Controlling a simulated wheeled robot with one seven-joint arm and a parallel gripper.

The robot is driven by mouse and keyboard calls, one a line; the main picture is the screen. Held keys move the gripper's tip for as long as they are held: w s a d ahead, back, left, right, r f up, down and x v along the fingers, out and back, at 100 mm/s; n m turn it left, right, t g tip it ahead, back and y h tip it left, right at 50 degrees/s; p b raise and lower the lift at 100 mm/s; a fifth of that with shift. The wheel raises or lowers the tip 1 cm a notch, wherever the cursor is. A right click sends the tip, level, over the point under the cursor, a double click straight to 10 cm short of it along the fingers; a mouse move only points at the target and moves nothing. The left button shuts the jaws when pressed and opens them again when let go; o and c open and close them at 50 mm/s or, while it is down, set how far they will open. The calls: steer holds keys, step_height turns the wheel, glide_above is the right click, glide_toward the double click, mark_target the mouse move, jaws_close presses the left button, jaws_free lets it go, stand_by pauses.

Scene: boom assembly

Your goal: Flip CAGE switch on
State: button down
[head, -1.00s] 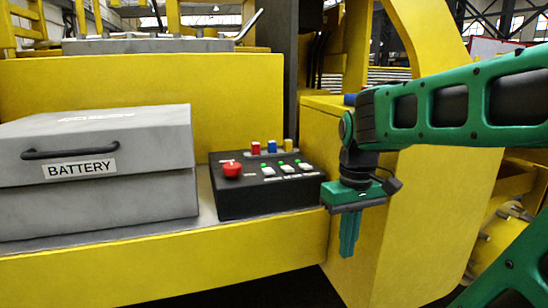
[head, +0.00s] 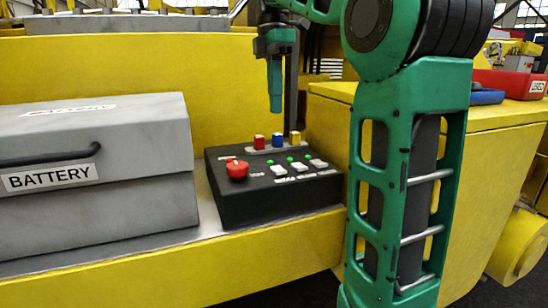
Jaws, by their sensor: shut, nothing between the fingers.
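A black control box (head: 250,207) sits on the yellow machine's ledge. On its top are a red knob (head: 237,170) at the left and a row of white switches (head: 299,167) with small green lights behind them. The switch labels are too small to read, so I cannot tell which one is CAGE. My gripper (head: 275,108) is shut and empty, pointing down. In the picture its tips are just above the coloured blocks at the back of the box, apart from the switches.
A grey battery box (head: 100,225) with a black handle stands left of the control box. Red, blue and yellow blocks (head: 278,140) stand along the control box's back edge. A red bin (head: 510,84) and a blue object (head: 486,97) lie on the yellow surface at right.

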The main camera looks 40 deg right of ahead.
steer(key=shift+d, duration=0.25)
steer(key=shift+s+f, duration=0.1)
glide_toward(281, 170)
steer(key=f, duration=0.4)
steer(key=s+f, duration=0.1)
steer(key=f, duration=0.1)
steer(key=shift+a+f, duration=0.2)
